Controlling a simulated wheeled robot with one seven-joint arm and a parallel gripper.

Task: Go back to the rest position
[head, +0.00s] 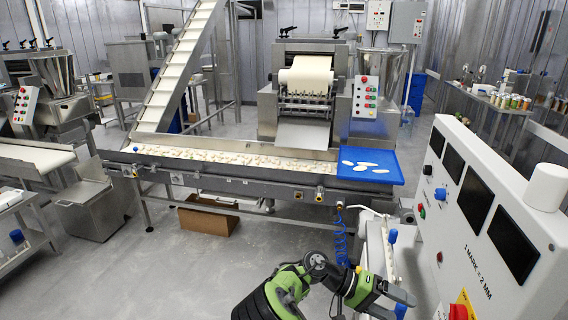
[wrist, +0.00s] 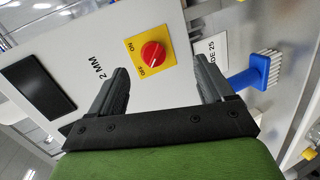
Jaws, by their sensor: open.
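My gripper (head: 400,302) is at the lower right of the head view, in front of the white control cabinet (head: 500,215). In the wrist view, the two dark fingers of my gripper (wrist: 160,85) stand wide apart with nothing between them. Beyond the fingers is the cabinet face with a red rotary switch (wrist: 152,54) on a yellow plate marked ON and OFF. The switch's red knob appears between the fingertips in the picture; I see no contact with it. My green and black arm reaches in from the bottom of the head view.
A blue-handled brush (wrist: 252,72) is to the right of the fingers. The pasta machine (head: 305,90), a conveyor trough (head: 230,158) and a blue tray (head: 372,172) with white pieces stand behind my arm. A cardboard box (head: 208,216) lies under the trough. Grey floor is clear at left centre.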

